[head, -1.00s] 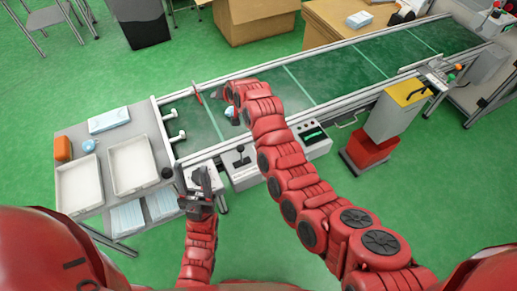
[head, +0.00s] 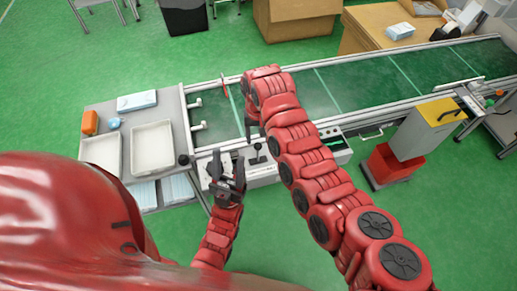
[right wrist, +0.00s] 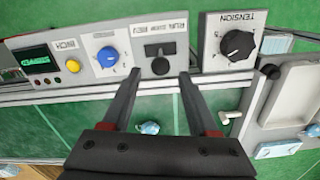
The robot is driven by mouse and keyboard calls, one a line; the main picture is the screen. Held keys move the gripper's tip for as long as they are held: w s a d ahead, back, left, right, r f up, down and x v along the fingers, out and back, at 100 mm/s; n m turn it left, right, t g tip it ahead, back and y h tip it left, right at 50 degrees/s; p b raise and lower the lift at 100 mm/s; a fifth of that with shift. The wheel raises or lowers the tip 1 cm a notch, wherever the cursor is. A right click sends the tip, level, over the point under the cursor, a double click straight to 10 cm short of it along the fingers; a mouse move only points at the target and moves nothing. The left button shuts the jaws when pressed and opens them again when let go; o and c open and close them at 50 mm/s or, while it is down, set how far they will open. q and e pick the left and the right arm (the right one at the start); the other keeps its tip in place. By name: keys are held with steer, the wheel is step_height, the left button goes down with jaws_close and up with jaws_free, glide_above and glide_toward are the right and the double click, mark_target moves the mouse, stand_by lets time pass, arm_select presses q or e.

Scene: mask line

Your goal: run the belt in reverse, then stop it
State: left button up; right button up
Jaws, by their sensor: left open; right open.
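The green belt (head: 350,88) runs across the head view. Its control panel (head: 262,172) is on the near side. In the right wrist view the panel appears upside down, with a black lever (right wrist: 160,66), a blue knob (right wrist: 107,57), a yellow button (right wrist: 73,66), a green-lit display (right wrist: 38,60) and a TENSION knob (right wrist: 237,45). My right gripper (right wrist: 160,78) is open, its fingertips either side of the lever; I cannot tell whether they touch it. My left gripper (head: 228,165) is open beside the tension box, left of the lever (head: 258,147).
A small blue item (right wrist: 148,127) lies on the belt. A side table (head: 100,108) with white trays (head: 152,148) stands at the left. A yellow-topped grey post (head: 425,125) and a red bin (head: 390,162) stand at the right. Cardboard boxes (head: 290,22) are behind the belt.

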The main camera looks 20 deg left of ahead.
mark_target(258, 145)
step_height(258, 145, down, 8)
steer(key=shift+f, duration=0.1)
steer(key=shift+c, duration=0.3)
jaws_close()
stand_by(1.3)
